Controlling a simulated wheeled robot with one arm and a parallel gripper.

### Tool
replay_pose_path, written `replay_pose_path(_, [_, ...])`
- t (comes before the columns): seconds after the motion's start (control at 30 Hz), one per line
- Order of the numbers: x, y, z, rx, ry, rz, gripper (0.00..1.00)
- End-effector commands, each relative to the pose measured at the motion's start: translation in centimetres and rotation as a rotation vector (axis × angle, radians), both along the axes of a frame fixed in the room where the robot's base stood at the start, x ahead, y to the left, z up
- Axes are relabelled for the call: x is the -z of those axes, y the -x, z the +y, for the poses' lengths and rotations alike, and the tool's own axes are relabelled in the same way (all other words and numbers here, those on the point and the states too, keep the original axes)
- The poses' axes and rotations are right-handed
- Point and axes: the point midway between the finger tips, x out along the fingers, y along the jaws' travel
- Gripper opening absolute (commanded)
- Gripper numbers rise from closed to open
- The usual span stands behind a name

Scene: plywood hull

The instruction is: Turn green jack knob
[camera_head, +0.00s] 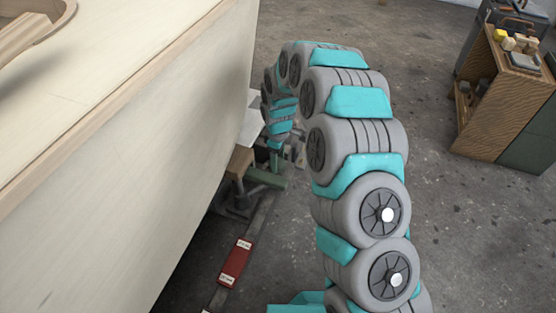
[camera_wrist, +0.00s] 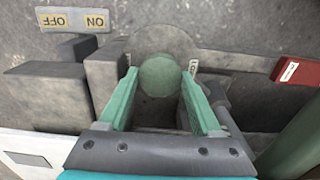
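The round green knob (camera_wrist: 160,75) shows in the wrist view, in front of a grey rounded plate. My gripper (camera_wrist: 160,82) has its two green fingers spread apart, one on each side of the knob in the picture. Narrow gaps show between the fingertips and the knob; whether the tips reach its depth I cannot tell. In the head view my gripper is low beside the hull, mostly hidden by my arm. A green bar-like part (camera_head: 267,178) shows just below it; the knob itself cannot be made out there.
The plywood hull (camera_head: 130,140) fills the left of the head view, close to my arm. A red labelled block (camera_head: 236,262) lies on a rail along the floor. A plate marked ON and OFF (camera_wrist: 72,19) is at the wrist view's upper left. A wooden cabinet (camera_head: 503,95) stands far right.

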Motion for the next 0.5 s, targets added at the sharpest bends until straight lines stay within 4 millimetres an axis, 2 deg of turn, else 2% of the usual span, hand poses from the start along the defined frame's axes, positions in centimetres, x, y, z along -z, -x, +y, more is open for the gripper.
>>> replay_pose_path(0.07, [-0.01,0.01,0.0,0.0,0.0,0.0,0.49])
replay_pose_path(0.4, [-0.03,0.01,0.0,0.0,0.0,0.0,0.11])
replay_pose_path(0.5, [-0.04,0.02,0.0,0.002,0.0,0.001,0.1])
